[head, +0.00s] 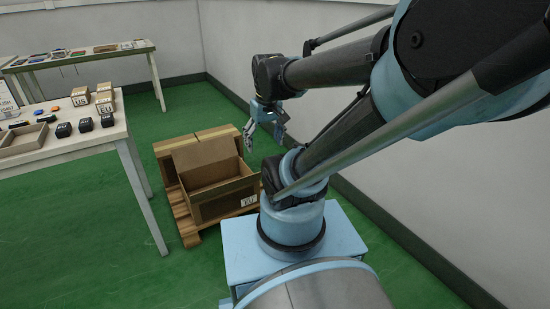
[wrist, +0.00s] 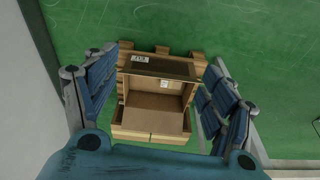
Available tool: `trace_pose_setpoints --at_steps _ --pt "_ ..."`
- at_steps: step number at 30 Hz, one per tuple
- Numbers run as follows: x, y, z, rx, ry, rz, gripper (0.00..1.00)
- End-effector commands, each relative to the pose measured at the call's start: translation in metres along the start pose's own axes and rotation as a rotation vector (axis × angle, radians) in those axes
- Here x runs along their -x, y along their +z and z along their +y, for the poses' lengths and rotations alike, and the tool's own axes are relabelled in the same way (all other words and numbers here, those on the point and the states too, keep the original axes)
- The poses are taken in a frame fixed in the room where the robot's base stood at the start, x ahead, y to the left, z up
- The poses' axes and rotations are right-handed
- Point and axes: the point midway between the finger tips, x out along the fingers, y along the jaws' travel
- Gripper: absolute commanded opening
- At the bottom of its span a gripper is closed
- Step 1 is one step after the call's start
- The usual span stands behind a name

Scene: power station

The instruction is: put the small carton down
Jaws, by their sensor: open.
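My gripper (head: 264,133) is open and empty above an open cardboard box (head: 222,199). In the wrist view its blue fingers stand wide apart, one set at each side of the picture, with the cardboard box (wrist: 155,118) between and beyond them. A small white label (wrist: 164,84) shows inside the box on a tan surface. This may be the small carton, but its edges are hard to make out. The box's inside floor is hidden in the head view. The fingers look clear of the box.
The box stands on a wooden pallet (head: 188,232) on the green floor. A table (head: 75,143) at left bears small cartons (head: 104,103), dark blocks (head: 85,125) and a shallow tray (head: 22,140). Another table (head: 85,56) stands behind. The wall (head: 420,190) is close on the right.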

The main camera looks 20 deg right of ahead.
Motion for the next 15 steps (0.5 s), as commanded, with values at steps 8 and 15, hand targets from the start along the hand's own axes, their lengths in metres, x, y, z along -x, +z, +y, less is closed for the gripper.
trace_pose_setpoints --at_steps 8,15 --pt "-0.021 0.050 0.002 -0.126 0.032 0.013 0.76" --pt "-0.027 0.064 0.016 -0.164 0.042 0.017 0.76"
